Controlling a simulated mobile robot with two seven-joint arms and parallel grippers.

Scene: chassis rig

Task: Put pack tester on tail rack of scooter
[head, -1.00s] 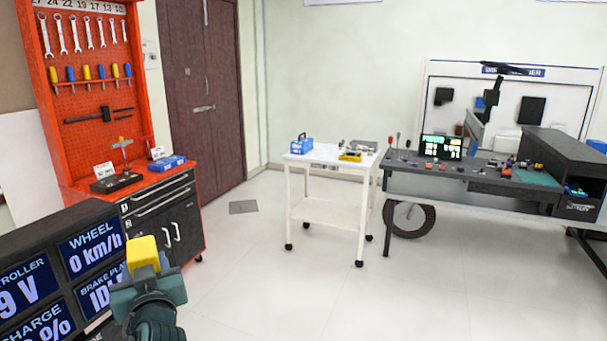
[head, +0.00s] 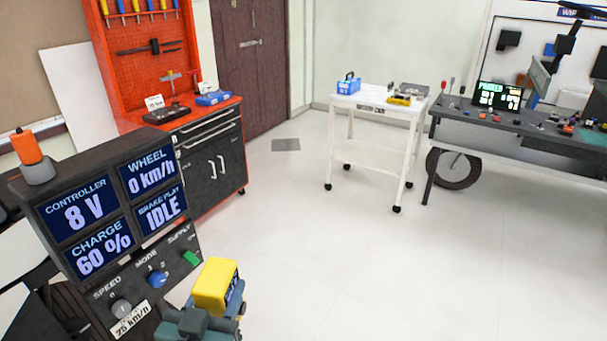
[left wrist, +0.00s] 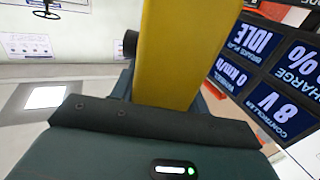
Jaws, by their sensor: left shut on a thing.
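My left gripper (head: 207,310) is at the bottom of the head view, shut on a yellow box-shaped device that I take to be the pack tester (head: 215,285). The same yellow body (left wrist: 185,55) stands up from the gripper in the left wrist view, between the fingers (left wrist: 128,85). The gripper holds it in the air, just right of the console's switch panel. I cannot make out the scooter or its tail rack in these frames. My right gripper does not show.
A dark console (head: 112,205) with lit displays, knobs and an orange beacon (head: 28,147) stands close at left. Behind it is a red tool cabinet (head: 215,155). A white cart (head: 375,160) and a grey workbench (head: 540,140) stand farther back. The floor between is clear.

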